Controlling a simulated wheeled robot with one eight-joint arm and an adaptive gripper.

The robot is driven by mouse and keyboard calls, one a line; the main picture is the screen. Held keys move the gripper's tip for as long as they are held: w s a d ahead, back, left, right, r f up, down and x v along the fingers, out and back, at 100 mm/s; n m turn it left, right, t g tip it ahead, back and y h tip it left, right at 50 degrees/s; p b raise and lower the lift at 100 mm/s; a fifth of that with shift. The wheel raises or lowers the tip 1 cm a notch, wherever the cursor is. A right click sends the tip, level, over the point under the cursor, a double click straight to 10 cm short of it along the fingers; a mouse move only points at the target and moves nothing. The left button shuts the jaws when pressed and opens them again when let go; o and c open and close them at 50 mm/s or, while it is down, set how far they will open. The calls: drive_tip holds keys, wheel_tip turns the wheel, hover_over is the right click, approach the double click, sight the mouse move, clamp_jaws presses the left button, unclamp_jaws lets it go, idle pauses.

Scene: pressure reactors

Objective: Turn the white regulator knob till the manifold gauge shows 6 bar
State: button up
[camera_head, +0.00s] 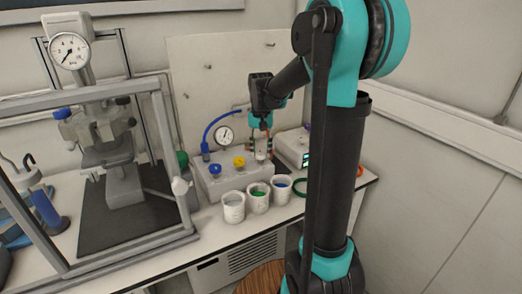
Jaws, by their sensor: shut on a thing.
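The manifold (226,185) is a pale box on the bench with a blue knob (215,169), a yellow knob (239,162) and a white regulator knob (260,156) in a row along its top. My gripper (261,150) points down over the right end of the manifold. Its fingers are shut on the white knob, one on each side. The manifold gauge (224,135) is a small round white dial behind the box, left of my gripper. Its needle and numbers are too small to read.
Three white cups (233,209) stand close in front of the manifold. A pale device with a small display (293,148) is just right of my gripper. A framed reactor with a larger gauge (70,51) stands at left.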

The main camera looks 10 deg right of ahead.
sight(261, 152)
drive_tip(key=shift+c, duration=0.6)
drive_tip(key=shift+n, duration=1.2)
drive_tip(key=o, duration=1.2)
drive_tip(key=shift+c, duration=0.2)
wheel_tip(261, 152, up, 12)
